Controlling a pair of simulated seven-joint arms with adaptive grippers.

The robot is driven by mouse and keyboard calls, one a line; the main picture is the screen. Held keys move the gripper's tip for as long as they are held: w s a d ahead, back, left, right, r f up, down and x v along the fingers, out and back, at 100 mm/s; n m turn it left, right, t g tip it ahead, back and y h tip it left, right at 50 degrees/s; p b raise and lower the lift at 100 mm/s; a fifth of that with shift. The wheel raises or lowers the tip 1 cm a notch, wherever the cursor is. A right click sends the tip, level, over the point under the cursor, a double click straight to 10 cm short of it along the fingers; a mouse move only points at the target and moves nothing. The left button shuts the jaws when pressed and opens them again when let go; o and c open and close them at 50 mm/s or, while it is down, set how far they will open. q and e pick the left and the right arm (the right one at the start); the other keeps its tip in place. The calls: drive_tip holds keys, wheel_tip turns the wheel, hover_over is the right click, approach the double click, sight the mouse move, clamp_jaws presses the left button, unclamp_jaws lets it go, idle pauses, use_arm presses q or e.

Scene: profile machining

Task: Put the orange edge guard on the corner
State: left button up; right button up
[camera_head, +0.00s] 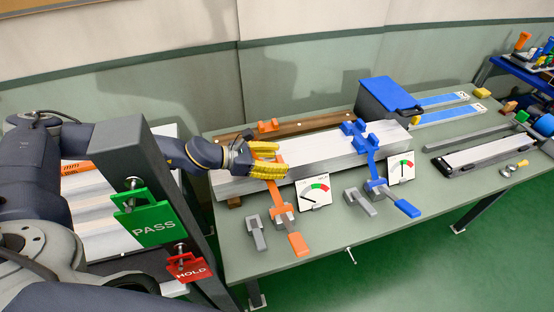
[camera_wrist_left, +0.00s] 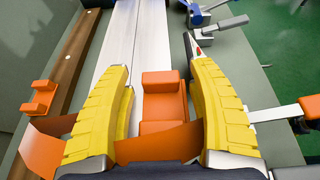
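My left gripper (camera_head: 268,160), with yellow ribbed fingers, is over the left part of the pale metal profile (camera_head: 325,158), at the orange clamp (camera_head: 283,213). In the left wrist view its fingers (camera_wrist_left: 165,85) are spread, one on each side of an orange stepped block (camera_wrist_left: 163,103); I cannot tell whether they touch it. A similar orange piece (camera_head: 268,126) sits on the brown strip behind the profile and also shows in the left wrist view (camera_wrist_left: 40,98). I cannot tell which orange piece is the edge guard. My right gripper is out of view.
A blue clamp (camera_head: 372,165) crosses the profile farther right, with a blue-lidded dark box (camera_head: 388,98) behind. Two dial gauges (camera_head: 314,192) stand along the front. Green PASS (camera_head: 150,222) and red HOLD (camera_head: 188,267) signs hang at left. The green table's (camera_head: 345,235) front strip is partly clear.

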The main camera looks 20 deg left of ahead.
use_arm(q)
drive_tip(key=shift+r, duration=0.15)
drive_tip(key=shift+r, duration=0.2)
drive_tip(key=v, duration=1.2)
drive_tip(key=shift+r, duration=0.25)
